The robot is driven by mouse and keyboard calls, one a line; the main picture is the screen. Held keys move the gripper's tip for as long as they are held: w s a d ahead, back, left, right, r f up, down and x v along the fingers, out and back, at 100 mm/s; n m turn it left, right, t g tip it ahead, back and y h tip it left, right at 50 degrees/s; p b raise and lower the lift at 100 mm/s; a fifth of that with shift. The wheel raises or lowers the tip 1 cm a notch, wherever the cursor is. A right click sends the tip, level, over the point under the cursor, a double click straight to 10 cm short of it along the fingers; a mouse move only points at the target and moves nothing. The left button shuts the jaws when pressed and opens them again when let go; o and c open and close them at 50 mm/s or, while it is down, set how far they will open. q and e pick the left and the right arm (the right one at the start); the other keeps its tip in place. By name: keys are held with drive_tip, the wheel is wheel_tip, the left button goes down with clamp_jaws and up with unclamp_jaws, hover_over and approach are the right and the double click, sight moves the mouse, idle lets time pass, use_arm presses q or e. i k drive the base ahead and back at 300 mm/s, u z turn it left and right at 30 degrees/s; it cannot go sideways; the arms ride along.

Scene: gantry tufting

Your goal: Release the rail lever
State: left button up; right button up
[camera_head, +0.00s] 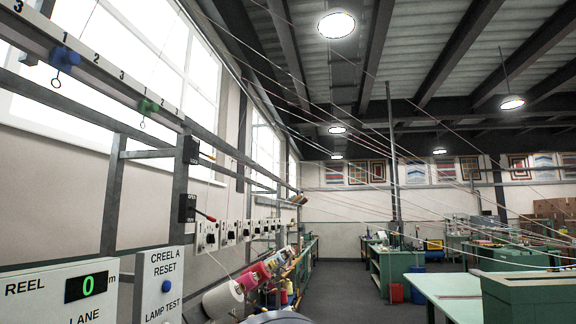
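Two black lever boxes are fixed to the upright post of the metal frame at left of centre. The lower box (187,208) carries a lever with a red tip (211,218), which points right and slightly down. Small lettering beside the boxes is too small to read surely. I cannot tell which one is the rail lever. Neither of my grippers is in view.
A numbered rail (95,57) with blue (63,57) and green (148,106) clips runs overhead. A REEL panel (60,293) and a CREEL A RESET panel (160,285) stand at lower left. Yarn cones (223,298) line the frame. Green benches (395,270) stand right; grey floor lies between.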

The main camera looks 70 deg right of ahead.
sight(196, 150)
drive_tip(key=z, duration=1.7)
drive_tip(key=k, duration=0.65)
drive_tip(key=z, duration=0.3)
drive_tip(key=i, duration=1.1)
drive_tip(key=u, duration=0.25)
